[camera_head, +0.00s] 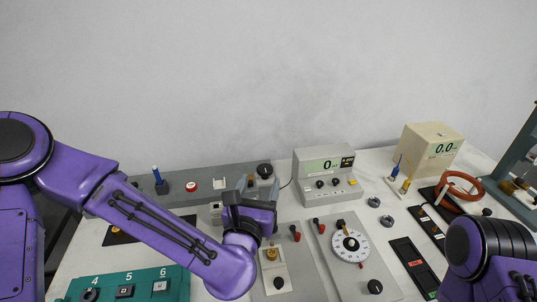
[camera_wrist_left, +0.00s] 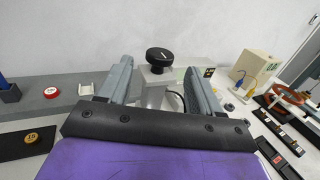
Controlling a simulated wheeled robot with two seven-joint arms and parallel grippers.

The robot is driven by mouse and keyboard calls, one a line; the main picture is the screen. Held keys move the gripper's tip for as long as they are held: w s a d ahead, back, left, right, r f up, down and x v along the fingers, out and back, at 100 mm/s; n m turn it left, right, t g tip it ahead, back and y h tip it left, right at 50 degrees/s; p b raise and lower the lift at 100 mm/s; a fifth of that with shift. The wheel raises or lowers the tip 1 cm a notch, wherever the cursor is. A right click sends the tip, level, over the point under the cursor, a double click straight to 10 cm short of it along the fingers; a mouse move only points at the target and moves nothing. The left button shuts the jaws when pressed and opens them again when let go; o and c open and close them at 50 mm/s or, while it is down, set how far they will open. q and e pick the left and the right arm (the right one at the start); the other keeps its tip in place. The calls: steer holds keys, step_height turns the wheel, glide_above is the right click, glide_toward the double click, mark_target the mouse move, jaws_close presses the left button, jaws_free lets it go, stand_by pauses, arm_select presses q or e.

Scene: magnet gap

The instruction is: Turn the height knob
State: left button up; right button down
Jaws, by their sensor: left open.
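A round black knob (camera_head: 265,170) with a small light mark sits on top of a grey block at the back of the bench; no label on it can be read. In the left wrist view the knob (camera_wrist_left: 161,60) appears in the gap between my left fingertips. My left gripper (camera_head: 258,183) is open and empty in front of the knob, one grey finger to each side in the picture. It also shows in the left wrist view (camera_wrist_left: 158,78). I see no contact with the knob. My right arm shows at the lower right, but its gripper is out of frame.
A grey meter box (camera_head: 325,172) with a display stands right of the knob. A red button (camera_head: 191,186) and a blue-handled part (camera_head: 157,177) are left of it. A white dial (camera_head: 350,245) is on a front panel. A green numbered panel (camera_head: 130,285) lies front left.

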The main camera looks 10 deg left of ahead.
arm_select(q)
steer(key=w+p, duration=0.3)
steer(key=w, duration=0.5)
steer(key=shift+w, duration=0.25)
steer(key=shift+s+r, duration=0.1)
steer(key=shift+s, duration=0.1)
steer(key=shift+c, duration=0.4)
steer(key=c, duration=0.9)
